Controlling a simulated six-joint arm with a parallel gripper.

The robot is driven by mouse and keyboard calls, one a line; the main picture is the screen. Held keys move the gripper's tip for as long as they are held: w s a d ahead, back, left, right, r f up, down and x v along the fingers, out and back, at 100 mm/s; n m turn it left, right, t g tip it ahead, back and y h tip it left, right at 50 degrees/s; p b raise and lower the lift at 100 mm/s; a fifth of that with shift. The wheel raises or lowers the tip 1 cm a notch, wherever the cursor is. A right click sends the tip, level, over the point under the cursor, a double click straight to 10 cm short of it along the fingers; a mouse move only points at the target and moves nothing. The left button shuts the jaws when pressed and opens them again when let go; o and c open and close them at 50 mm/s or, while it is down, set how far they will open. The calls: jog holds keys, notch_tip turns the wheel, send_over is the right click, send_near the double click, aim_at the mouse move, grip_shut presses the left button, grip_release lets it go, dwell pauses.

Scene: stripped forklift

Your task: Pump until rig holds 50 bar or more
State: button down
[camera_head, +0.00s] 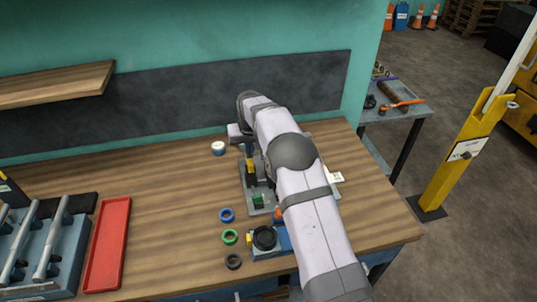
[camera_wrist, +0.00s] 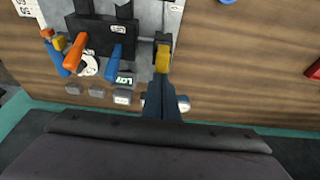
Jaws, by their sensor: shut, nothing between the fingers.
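The pump rig (camera_head: 262,205) stands on the bench, partly hidden behind my arm. In the wrist view its black block (camera_wrist: 102,38) carries an orange handle (camera_wrist: 75,50) and a blue handle (camera_wrist: 122,58). A white dial (camera_wrist: 89,66) and a small green display (camera_wrist: 124,81) sit beside them; I cannot read either. My gripper (camera_wrist: 163,82) is shut, its dark fingers together and empty. It also shows in the head view (camera_head: 249,151). A yellow piece (camera_wrist: 162,58) lies at the fingertips, beside a black part of the rig. I cannot tell whether they touch.
Blue (camera_head: 227,215), green (camera_head: 230,237) and black (camera_head: 233,261) rings lie left of the rig. A white-topped round item (camera_head: 218,148) stands behind. A red tray (camera_head: 108,243) and a tool rack (camera_head: 45,250) are farther left. Bare bench lies between tray and rings.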

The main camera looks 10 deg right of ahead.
aim_at(250, 161)
dwell(0.6)
jog(key=shift+f+b, duration=0.3)
jog(key=shift+f, duration=0.3)
jog(key=shift+s+f+b, duration=0.1)
jog(key=shift+f+b, duration=0.9)
jog(key=shift+f, duration=0.75)
jog(key=shift+r, duration=0.2)
jog(key=shift+r+p, duration=1.55)
jog(key=shift+r, duration=0.55)
